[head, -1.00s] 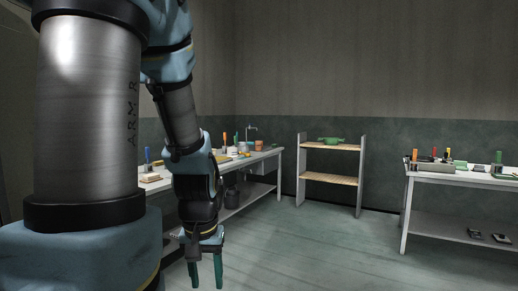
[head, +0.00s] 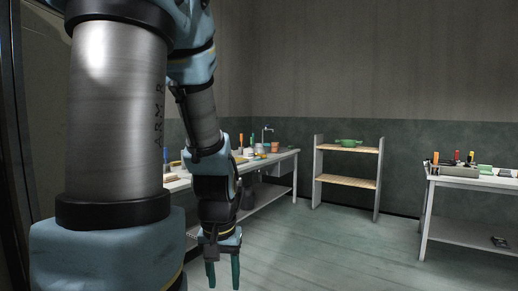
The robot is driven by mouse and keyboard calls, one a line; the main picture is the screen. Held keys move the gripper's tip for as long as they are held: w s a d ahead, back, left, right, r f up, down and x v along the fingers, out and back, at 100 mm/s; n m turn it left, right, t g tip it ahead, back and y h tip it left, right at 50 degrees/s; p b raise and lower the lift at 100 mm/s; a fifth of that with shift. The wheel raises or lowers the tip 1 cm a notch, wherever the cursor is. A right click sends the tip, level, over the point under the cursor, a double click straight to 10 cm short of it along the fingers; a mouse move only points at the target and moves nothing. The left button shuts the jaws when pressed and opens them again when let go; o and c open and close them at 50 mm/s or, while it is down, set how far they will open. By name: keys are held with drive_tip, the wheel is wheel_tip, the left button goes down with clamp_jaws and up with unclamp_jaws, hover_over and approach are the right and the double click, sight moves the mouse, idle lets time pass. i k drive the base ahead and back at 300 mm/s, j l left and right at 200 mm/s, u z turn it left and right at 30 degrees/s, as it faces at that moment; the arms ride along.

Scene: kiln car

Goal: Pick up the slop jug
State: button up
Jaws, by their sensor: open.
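My gripper (head: 223,277) hangs low left of centre, fingers pointing down, open with nothing between them, over the floor in front of the left bench. I cannot pick out the slop jug for certain. A green vessel (head: 348,142) sits on the top shelf of the rack at the back, well apart from my gripper. A dark container (head: 246,198) shows under the left bench, partly hidden by my arm. Other small vessels, among them an orange-brown pot (head: 275,147), stand on the left bench.
The left bench (head: 285,160) runs along the wall, with a tap (head: 267,133) at its far end. A two-shelf rack (head: 346,182) stands at the back. A right bench (head: 470,182) holds several tools. The middle floor (head: 340,250) is clear.

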sight(274, 146)
drive_tip(key=i+l+z, duration=0.25)
drive_tip(key=i, duration=0.3)
drive_tip(key=i+z, duration=0.25)
drive_tip(key=i, duration=0.3)
drive_tip(key=i+l+z, duration=0.15)
drive_tip(key=i, duration=4)
drive_tip(key=i+l+u, duration=0.1)
drive_tip(key=i+u, duration=0.15)
drive_tip(key=i, duration=0.25)
drive_tip(key=i+l+u, duration=0.25)
drive_tip(key=i, duration=0.25)
drive_tip(key=i+l+u, duration=0.25)
drive_tip(key=i, duration=0.25)
drive_tip(key=i+l+u, duration=0.2)
drive_tip(key=u, duration=0.2)
drive_tip(key=i+l+u, duration=0.55)
drive_tip(key=l+u, duration=0.3)
drive_tip(key=i+l+u, duration=0.15)
drive_tip(key=l+u, duration=0.3)
drive_tip(key=i+l+u, duration=0.1)
drive_tip(key=l+u, duration=0.3)
drive_tip(key=k+l+u, duration=0.1)
drive_tip(key=l+u, duration=0.4)
drive_tip(key=l, duration=0.35)
